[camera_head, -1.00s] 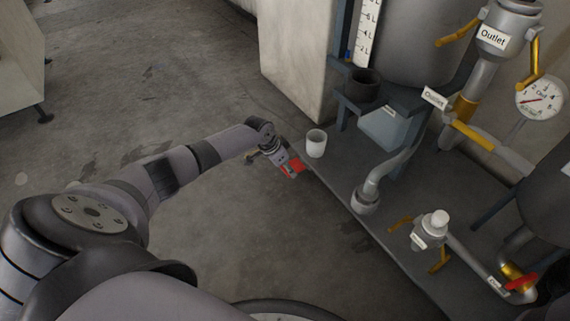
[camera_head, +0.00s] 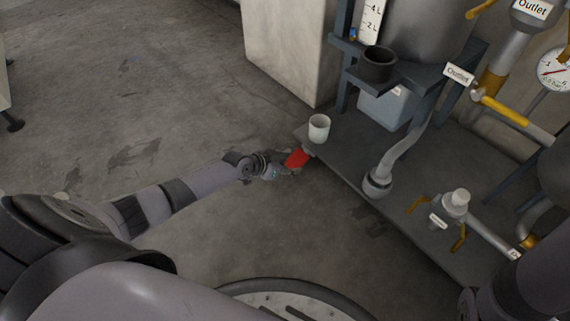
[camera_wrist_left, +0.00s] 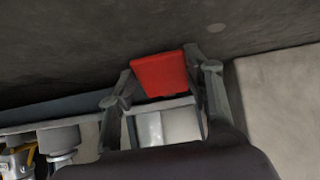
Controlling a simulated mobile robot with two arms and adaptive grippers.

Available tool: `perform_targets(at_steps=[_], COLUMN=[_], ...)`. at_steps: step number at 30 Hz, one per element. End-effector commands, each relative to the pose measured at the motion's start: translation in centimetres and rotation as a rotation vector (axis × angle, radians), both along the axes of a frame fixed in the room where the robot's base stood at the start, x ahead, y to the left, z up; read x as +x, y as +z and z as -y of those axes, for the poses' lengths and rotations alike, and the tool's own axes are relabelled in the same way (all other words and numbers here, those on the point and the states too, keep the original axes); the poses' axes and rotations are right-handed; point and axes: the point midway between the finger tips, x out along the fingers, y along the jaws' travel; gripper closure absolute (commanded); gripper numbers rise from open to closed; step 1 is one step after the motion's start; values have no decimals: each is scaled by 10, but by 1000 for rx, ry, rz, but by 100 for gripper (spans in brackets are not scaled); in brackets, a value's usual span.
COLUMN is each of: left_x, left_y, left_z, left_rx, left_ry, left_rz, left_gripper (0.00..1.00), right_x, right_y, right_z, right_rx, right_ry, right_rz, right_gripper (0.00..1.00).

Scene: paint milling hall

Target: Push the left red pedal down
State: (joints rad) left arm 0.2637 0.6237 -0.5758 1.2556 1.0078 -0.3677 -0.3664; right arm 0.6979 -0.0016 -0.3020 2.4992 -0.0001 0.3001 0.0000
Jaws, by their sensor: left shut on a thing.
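The red pedal (camera_head: 297,158) sticks out from the front edge of the dark platform, below the white cup. My left gripper (camera_head: 284,164) reaches it from the left, low over the floor. In the left wrist view the red pedal (camera_wrist_left: 158,74) lies between the two fingers of my left gripper (camera_wrist_left: 160,78), which are shut on it. Whether the pedal is pressed down cannot be told. Only one red pedal shows. My right gripper is not in view; a dark arm link of mine covers the lower right corner.
A white cup (camera_head: 319,127) stands on the platform (camera_head: 345,160) just above the pedal. A dark cup (camera_head: 378,63) sits on a bracket behind. Pipes and a valve (camera_head: 453,205) stand to the right. A pale block (camera_head: 290,50) rises behind. The floor to the left is clear.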

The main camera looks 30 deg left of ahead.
Motion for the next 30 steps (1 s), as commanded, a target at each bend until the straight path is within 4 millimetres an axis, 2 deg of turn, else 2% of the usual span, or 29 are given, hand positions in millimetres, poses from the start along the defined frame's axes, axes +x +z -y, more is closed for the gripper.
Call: perform_targets(at_steps=[11, 12, 21, 30], left_x=[0, 0, 0, 0], left_y=[0, 0, 0, 0], left_z=[0, 0, 0, 0], left_rx=[-3, -3, -2, -3], left_ry=[2, 2, 1, 0], left_rz=[8, 8, 7, 6], left_gripper=[100, 53, 33, 33], right_x=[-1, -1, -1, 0], right_y=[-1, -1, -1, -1], right_z=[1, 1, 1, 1], right_rx=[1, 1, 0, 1], right_ry=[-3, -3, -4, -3], right_rz=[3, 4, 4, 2], right_gripper=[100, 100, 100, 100])
